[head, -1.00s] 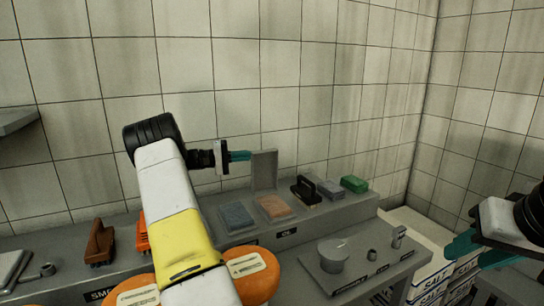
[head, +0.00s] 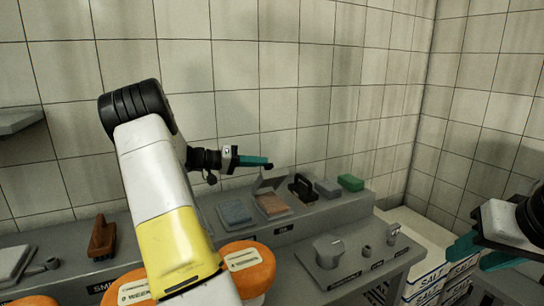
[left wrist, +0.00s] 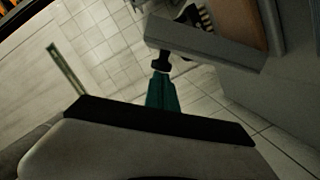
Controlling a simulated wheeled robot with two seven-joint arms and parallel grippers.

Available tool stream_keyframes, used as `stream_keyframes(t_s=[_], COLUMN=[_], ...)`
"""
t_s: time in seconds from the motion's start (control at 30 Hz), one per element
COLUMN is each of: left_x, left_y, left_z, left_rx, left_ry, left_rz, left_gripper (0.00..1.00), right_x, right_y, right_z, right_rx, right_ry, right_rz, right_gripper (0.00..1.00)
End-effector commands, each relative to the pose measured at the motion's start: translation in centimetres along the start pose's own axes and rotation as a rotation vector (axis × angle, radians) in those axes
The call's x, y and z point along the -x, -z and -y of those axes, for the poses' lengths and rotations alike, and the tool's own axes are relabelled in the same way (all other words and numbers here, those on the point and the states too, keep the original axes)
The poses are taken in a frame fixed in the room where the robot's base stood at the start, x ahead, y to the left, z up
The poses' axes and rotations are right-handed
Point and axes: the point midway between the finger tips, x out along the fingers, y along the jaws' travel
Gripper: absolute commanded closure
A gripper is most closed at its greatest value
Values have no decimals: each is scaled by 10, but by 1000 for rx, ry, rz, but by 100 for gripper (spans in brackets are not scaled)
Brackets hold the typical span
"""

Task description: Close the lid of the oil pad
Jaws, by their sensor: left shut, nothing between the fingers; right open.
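The oil pad (head: 271,206) is a brown-orange pad in a grey tray on the raised back shelf, above a label reading OIL. Its grey lid (head: 267,184) is hinged at the back and stands partly open, tilted forward over the pad. My left gripper (head: 268,164) is shut and empty, with its teal fingertips just above the lid's upper edge. I cannot tell whether they touch it. In the left wrist view the shut fingers (left wrist: 162,94) show near a grey slab, probably the lid (left wrist: 205,42). My right gripper (head: 464,254) is open and empty at the far right.
A blue-grey pad (head: 235,213) lies left of the oil pad. A black-handled block (head: 302,188), a grey block (head: 328,188) and a green block (head: 350,183) stand to its right. Orange cheese wheels (head: 250,268) are in front. A tiled wall is behind.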

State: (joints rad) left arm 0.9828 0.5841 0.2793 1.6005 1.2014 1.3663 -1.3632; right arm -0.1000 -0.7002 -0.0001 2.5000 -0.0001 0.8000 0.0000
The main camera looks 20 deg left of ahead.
Motion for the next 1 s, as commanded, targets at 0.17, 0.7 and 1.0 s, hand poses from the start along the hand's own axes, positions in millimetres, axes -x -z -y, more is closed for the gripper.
stream_keyframes(t_s=[0.17,0.7,1.0], left_x=[-4,-18,-22], left_y=[-20,-80,-98], left_z=[-6,-5,1], left_rx=[-158,-568,-568], left_ry=[37,128,128], left_rz=[0,-1,-1], left_gripper=[100,100,100], right_x=[0,0,0], right_y=[0,0,0], right_z=[0,0,0], right_rx=[0,0,0], right_ry=[0,0,0], right_rz=[0,0,0], right_gripper=[59,59,59])
